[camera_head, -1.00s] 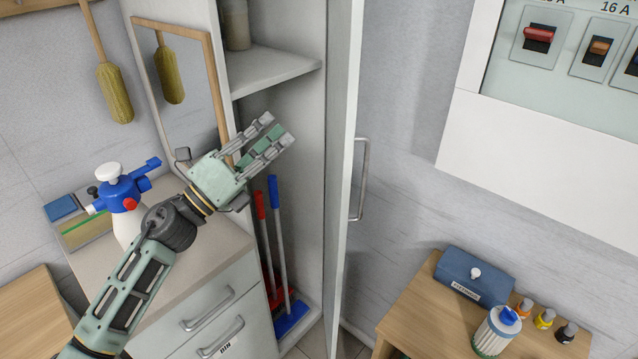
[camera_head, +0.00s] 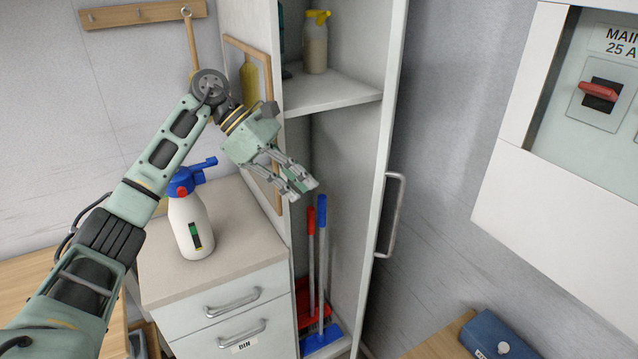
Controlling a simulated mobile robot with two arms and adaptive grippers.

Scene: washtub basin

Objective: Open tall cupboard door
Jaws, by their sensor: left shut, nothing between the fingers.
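The tall cupboard's door (camera_head: 382,190) stands wide open, seen nearly edge-on, with its long bar handle (camera_head: 393,215) on the right face. The cupboard's inside is exposed: a shelf (camera_head: 330,92) holds a bottle with a yellow top (camera_head: 316,45), and red and blue long-handled tools stand below. My left gripper (camera_head: 306,192) is shut and empty in front of the cupboard opening, left of the door and apart from the handle. My right gripper is not in view.
A drawer unit (camera_head: 222,303) stands left of the cupboard, with a white and blue spray bottle (camera_head: 190,220) on top. A breaker panel (camera_head: 560,170) is on the right wall, and a blue box (camera_head: 497,338) sits low right.

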